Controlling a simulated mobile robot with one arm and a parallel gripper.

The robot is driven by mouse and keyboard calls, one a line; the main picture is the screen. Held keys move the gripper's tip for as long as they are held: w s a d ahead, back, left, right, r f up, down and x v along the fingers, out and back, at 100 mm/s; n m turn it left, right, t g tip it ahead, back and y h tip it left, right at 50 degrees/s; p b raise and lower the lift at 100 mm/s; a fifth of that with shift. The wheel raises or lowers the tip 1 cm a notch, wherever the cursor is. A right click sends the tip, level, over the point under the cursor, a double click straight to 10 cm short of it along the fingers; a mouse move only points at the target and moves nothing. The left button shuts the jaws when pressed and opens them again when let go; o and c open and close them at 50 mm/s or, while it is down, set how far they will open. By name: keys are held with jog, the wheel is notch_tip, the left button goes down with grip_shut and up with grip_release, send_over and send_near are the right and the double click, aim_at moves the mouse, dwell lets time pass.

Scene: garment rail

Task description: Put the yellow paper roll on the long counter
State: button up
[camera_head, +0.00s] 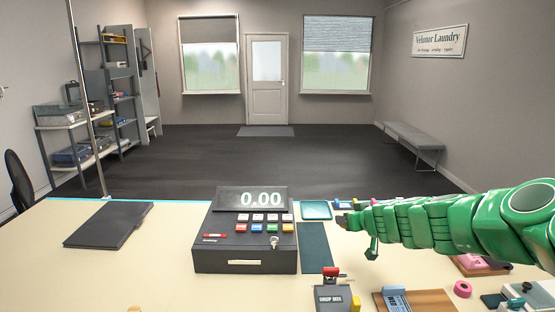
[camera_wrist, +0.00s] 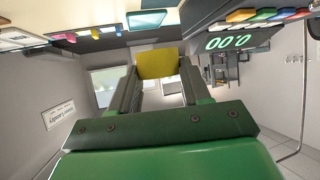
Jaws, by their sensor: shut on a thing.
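The long counter (camera_head: 130,268) is cream with a blue far edge and fills the front of the head view. My green gripper (camera_head: 346,220) reaches in from the right above the counter, right of the cash register. In the wrist view the two fingers of my gripper (camera_wrist: 160,84) are shut on the yellow paper roll (camera_wrist: 157,62), which sits between their tips. The wrist view is upside down, with the counter along its top. In the head view I cannot make out the roll at the gripper. I cannot tell the gap between roll and counter.
A black cash register (camera_head: 245,238) stands mid-counter, with a dark mat (camera_head: 316,247) and a light-blue tray (camera_head: 316,210) beside it. A dark folder (camera_head: 108,224) lies left. A drop box (camera_head: 333,299), pink tape (camera_head: 462,289) and other items crowd the front right. The counter between folder and register is clear.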

jog(key=w+a+r, duration=0.1)
jog(key=w+a, duration=0.1)
jog(key=a, duration=0.4)
jog(key=shift+w, duration=0.2)
jog(key=s+d+f, duration=0.2)
jog(key=s+d, duration=0.9)
jog(key=d, duration=0.2)
jog(key=s+d+f, duration=0.2)
jog(key=s+d, duration=0.8)
jog(key=d, duration=0.4)
jog(key=s+d+m+h, duration=0.1)
jog(key=s+d, duration=0.3)
jog(key=s, duration=0.8)
jog(key=shift+s, duration=0.2)
jog(key=shift+r, duration=0.1)
